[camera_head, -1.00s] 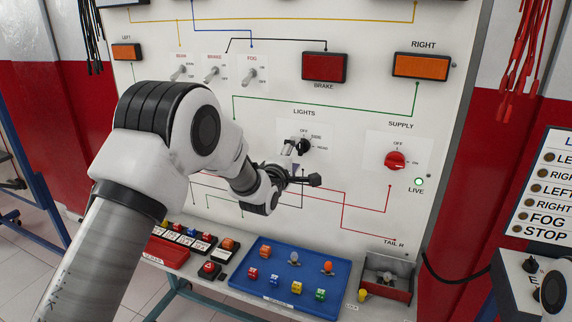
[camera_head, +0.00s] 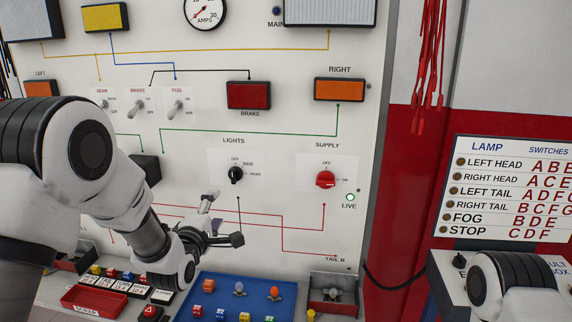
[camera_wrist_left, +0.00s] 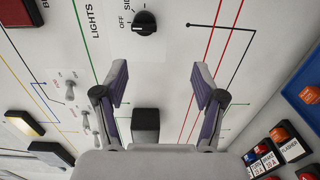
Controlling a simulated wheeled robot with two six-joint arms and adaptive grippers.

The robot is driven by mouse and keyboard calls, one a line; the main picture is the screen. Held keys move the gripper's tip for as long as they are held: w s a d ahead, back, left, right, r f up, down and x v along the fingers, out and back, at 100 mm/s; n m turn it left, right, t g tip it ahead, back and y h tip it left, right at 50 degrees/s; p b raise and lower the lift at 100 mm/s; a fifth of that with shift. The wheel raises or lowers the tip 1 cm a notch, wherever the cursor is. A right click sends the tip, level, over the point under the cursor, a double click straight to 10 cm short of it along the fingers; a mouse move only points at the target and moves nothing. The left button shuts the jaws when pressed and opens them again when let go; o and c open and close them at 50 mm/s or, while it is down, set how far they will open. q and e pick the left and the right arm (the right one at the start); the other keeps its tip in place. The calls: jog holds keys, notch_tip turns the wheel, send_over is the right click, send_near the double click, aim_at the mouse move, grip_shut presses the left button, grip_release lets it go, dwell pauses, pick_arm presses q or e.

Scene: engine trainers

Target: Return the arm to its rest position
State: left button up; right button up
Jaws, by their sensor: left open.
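My left arm (camera_head: 95,150) comes in from the left in front of the white trainer board (camera_head: 290,210). My left gripper (camera_head: 224,220) is open and empty, below and left of the black LIGHTS knob (camera_head: 235,174). In the left wrist view the open fingers (camera_wrist_left: 161,84) are wide apart with nothing between them, and the LIGHTS knob (camera_wrist_left: 145,22) is beyond them at the top. A part of what looks like my right arm (camera_head: 508,284) shows at the lower right; its gripper is out of view.
The red SUPPLY knob (camera_head: 326,179) is right of LIGHTS, above the lit LIVE lamp (camera_head: 350,197). Below are a blue tray (camera_head: 270,309) of coloured parts, a red SCRAP tray (camera_head: 88,303) and a small open box (camera_head: 334,294). A lamp chart (camera_head: 510,190) stands right.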

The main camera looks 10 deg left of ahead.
pick_arm(q)
jog(key=s+f+m+g, duration=0.1)
jog(key=s+f+g, duration=0.3)
jog(key=f, duration=0.6)
jog(key=s+f+g, duration=0.1)
jog(key=s+f, duration=0.6)
jog(key=f, duration=0.4)
jog(key=s+f+m+g, duration=0.1)
jog(key=s+f+g, duration=0.3)
jog(key=f, duration=0.6)
jog(key=s+f+m+g, duration=0.3)
jog(key=s+m, duration=0.2)
jog(key=s, duration=0.4)
jog(key=s+f+m+g, duration=0.2)
jog(key=s+m, duration=0.3)
jog(key=s, duration=0.5)
jog(key=s+f+m+g, duration=0.3)
jog(key=s+m, duration=0.2)
jog(key=s, duration=0.4)
jog(key=shift+s+a+f+g+y, duration=0.2)
jog(key=shift+a+f+g+y, duration=0.1)
